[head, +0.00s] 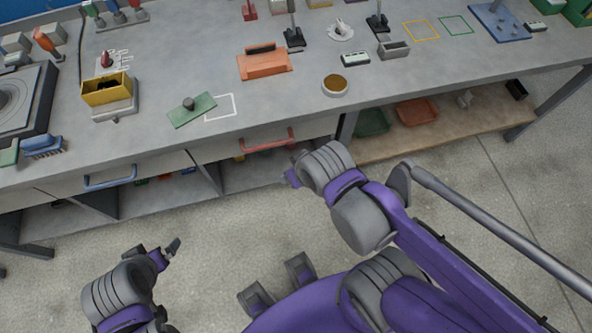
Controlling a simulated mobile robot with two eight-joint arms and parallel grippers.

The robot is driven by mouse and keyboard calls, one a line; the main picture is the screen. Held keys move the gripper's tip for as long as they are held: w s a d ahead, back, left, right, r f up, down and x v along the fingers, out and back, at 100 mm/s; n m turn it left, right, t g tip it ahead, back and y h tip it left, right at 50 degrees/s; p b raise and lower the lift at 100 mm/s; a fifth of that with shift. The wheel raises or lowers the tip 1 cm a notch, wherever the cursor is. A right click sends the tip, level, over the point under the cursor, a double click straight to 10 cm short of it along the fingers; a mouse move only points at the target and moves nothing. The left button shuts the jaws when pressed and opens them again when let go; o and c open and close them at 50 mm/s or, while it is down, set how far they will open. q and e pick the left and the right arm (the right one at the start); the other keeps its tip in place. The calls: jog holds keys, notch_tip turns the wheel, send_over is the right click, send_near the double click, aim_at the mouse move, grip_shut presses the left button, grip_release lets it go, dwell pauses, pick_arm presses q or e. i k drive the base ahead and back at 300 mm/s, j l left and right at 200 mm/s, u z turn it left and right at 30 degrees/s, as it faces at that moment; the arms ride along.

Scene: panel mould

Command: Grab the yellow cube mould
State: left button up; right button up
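The yellow cube mould (107,90) is an open-topped yellow box with a dark inside. It sits on a grey base at the left part of the workbench. My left gripper (173,246) is low in front of the bench, below and to the right of the mould and well apart from it. My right gripper (291,177) is near the bench's front edge, right of the mould, and mostly hidden by its own wrist. Neither gripper touches the mould. I cannot tell how far their fingers are open.
The grey workbench (300,108) has drawers with blue (110,180) and red (267,143) handles. A green trowel-like plate (192,110) lies right of the mould. An orange block (264,63) and a round cup (335,85) stand further right. A blue brush (42,146) lies left.

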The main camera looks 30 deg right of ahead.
aim_at(112, 88)
jog(key=i+j+u, duration=0.1)
jog(key=i+u, duration=0.2)
jog(key=i+j+u, duration=0.1)
jog(key=u, duration=0.15)
jog(key=i+j, duration=0.15)
jog(key=i, duration=0.4)
